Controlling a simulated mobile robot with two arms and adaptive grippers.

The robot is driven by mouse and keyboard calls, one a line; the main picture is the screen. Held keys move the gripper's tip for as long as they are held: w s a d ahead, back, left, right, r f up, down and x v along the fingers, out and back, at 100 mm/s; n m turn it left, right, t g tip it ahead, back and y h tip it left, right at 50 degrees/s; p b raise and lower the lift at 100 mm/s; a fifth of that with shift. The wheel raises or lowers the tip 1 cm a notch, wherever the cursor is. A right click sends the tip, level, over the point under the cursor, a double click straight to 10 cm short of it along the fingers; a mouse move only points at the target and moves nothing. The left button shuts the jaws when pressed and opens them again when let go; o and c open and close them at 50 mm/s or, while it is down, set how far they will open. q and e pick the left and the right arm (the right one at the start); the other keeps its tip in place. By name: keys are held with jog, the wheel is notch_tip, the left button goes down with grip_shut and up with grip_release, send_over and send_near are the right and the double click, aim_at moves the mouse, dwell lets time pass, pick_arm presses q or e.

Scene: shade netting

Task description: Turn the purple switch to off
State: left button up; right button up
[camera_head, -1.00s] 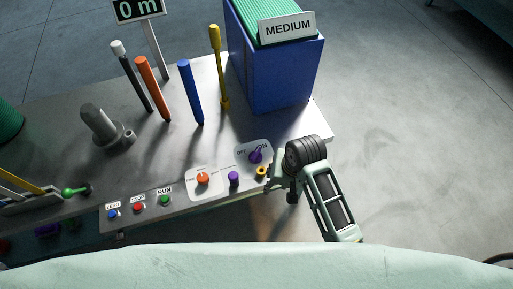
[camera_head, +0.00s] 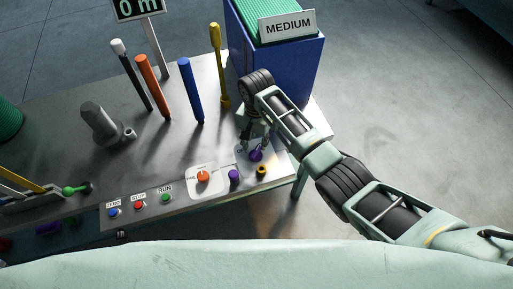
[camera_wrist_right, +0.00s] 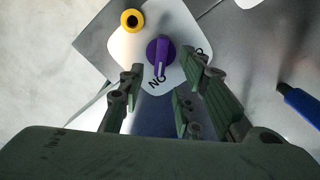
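The purple switch (camera_head: 256,156) is a round knob with a raised handle on a white plate near the table's front right corner. In the right wrist view the purple switch (camera_wrist_right: 160,52) has its handle pointing toward the ON lettering. My right gripper (camera_head: 254,143) hangs over the plate and hides part of its labels in the head view. In the right wrist view my right gripper (camera_wrist_right: 162,63) is open, with fingertips to either side of the handle. Nothing is held, and I cannot tell whether it touches the switch. My left gripper is not in view.
A yellow button (camera_head: 262,171), a purple button (camera_head: 234,176) and an orange knob (camera_head: 203,176) sit close by. A blue bin (camera_head: 285,75) marked MEDIUM stands behind. Upright handles, including a blue one (camera_head: 190,90), stand to the left.

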aim_at(257, 150)
jog(key=shift+f, duration=2.8)
jog(key=shift+c, duration=0.4)
grip_shut()
